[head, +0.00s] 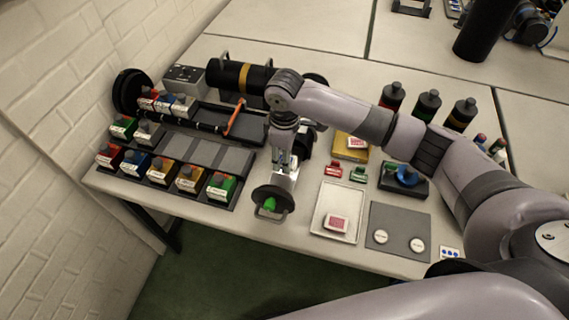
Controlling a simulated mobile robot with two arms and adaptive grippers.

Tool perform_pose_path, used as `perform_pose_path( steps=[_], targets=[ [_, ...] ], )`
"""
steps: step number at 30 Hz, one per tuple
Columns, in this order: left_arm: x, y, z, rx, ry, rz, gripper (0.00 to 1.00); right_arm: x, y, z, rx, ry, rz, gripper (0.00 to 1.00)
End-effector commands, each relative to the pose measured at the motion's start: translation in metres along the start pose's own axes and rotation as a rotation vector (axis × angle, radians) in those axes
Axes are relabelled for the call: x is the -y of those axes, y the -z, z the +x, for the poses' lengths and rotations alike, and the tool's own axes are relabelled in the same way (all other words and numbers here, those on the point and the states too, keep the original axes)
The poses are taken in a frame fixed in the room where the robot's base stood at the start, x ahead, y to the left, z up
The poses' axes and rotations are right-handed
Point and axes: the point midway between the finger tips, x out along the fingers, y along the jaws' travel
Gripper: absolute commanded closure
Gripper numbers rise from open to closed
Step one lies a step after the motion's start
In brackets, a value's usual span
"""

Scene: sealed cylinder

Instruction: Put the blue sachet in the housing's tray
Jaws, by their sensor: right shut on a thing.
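Small labelled packs stand at the left of the table. A blue one (136,163) is in the front row, and another bluish one (164,102) is in the back group; I cannot tell which is the sachet. The housing appears to be the black cylinder with a yellow band (244,76) at the back. A dark tray (248,128) with an orange-red handle (235,117) lies in front of it. My right gripper (283,176) points down right of the packs, apparently shut on a dark round cap (272,200) with a green part. My left gripper is out of view.
A grey box (184,79) and a black disc (131,91) stand back left. A white tray (336,211) and a grey mat (397,231) lie right of the gripper. Dark bottles (428,105) stand behind my right arm. A brick wall borders the left.

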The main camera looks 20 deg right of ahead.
Motion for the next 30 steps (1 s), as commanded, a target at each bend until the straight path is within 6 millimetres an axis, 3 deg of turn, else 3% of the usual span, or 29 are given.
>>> perform_pose_path(
  steps=[10,22,23,30],
  targets=[
    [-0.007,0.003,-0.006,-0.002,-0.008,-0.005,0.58,0.001,0.000,0.042,0.001,0.001,0.000,0.82],
    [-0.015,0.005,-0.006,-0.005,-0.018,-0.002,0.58,0.001,0.000,0.048,0.000,0.001,0.000,0.82],
    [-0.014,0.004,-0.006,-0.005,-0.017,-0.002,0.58,0.001,0.000,0.048,-0.001,0.001,0.000,0.62],
    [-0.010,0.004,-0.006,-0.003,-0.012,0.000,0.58,0.001,0.000,0.047,0.000,0.000,0.000,0.46]
  ],
)
